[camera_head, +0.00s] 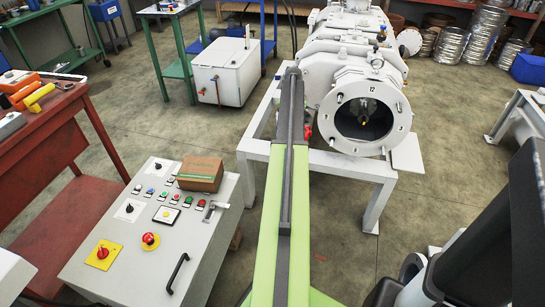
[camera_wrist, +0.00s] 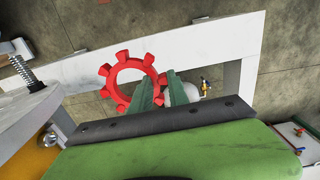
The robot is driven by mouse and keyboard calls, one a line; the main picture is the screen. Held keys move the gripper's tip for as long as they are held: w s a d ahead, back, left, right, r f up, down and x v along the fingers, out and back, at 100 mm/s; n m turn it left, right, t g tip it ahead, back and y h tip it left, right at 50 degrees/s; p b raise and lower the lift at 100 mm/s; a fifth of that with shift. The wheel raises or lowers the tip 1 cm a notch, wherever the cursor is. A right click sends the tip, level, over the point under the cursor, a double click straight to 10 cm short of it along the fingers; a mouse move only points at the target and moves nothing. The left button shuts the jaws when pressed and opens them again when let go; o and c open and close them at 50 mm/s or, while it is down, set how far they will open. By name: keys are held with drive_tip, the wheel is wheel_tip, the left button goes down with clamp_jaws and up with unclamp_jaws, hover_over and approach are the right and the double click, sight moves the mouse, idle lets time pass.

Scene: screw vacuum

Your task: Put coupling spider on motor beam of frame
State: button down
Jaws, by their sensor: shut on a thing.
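The coupling spider (camera_wrist: 110,84) is a red toothed ring in the wrist view. The spider overlaps that beam in the picture; I cannot tell the gap. In the head view a small red patch (camera_head: 308,132) shows beside my arm's far end, probably the spider; my arm hides my gripper there.
The white pump (camera_head: 365,85) with its round flange stands on the frame. A grey control panel (camera_head: 150,225) bears a brown box (camera_head: 200,174). A red workbench (camera_head: 40,120) stands at left, a white tank (camera_head: 222,72) behind.

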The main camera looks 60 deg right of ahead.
drive_tip(key=b, duration=0.7)
hover_over(265, 147)
drive_tip(key=f, duration=0.7)
drive_tip(key=shift+s, duration=0.35)
drive_tip(key=shift+w+a, duration=0.1)
drive_tip(key=shift+w, duration=0.15)
wheel_tip(265, 147, down, 4)
drive_tip(key=b, duration=0.4)
drive_tip(key=shift+f, duration=0.15)
drive_tip(key=shift+r, duration=0.2)
drive_tip(key=shift+f, duration=0.15)
drive_tip(key=c, duration=1.3)
unclamp_jaws()
drive_tip(key=shift+o, duration=0.2)
wheel_tip(265, 147, up, 12)
drive_tip(key=p, duration=1.2)
drive_tip(key=shift+r, duration=0.2)
